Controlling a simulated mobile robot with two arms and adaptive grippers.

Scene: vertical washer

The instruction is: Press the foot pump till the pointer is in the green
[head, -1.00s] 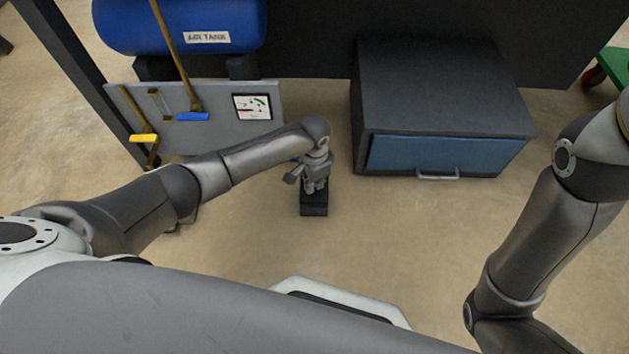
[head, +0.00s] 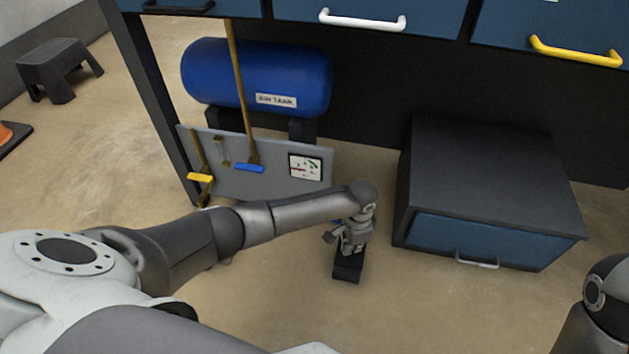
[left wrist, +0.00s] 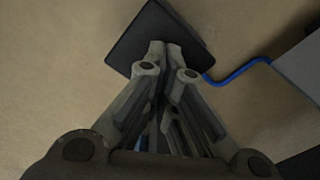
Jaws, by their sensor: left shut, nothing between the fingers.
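The black foot pump (head: 346,271) lies on the floor, right of the grey gauge panel. My left gripper (head: 351,249) is shut and empty, pointing down over the pump and hiding part of it. In the left wrist view the shut fingertips (left wrist: 167,48) overlap the black pump plate (left wrist: 196,27); I cannot tell whether they touch it. A blue hose (left wrist: 238,73) runs right from it. The white gauge (head: 305,167) shows red marking at left and green at upper right; its pointer is too small to read surely. My right gripper is out of view.
The blue air tank (head: 257,77) stands behind the grey panel (head: 270,180), which carries blue and yellow handles. A dark cabinet with a blue drawer (head: 480,242) stands right of the pump. Drawers overhang above. Floor in front is clear.

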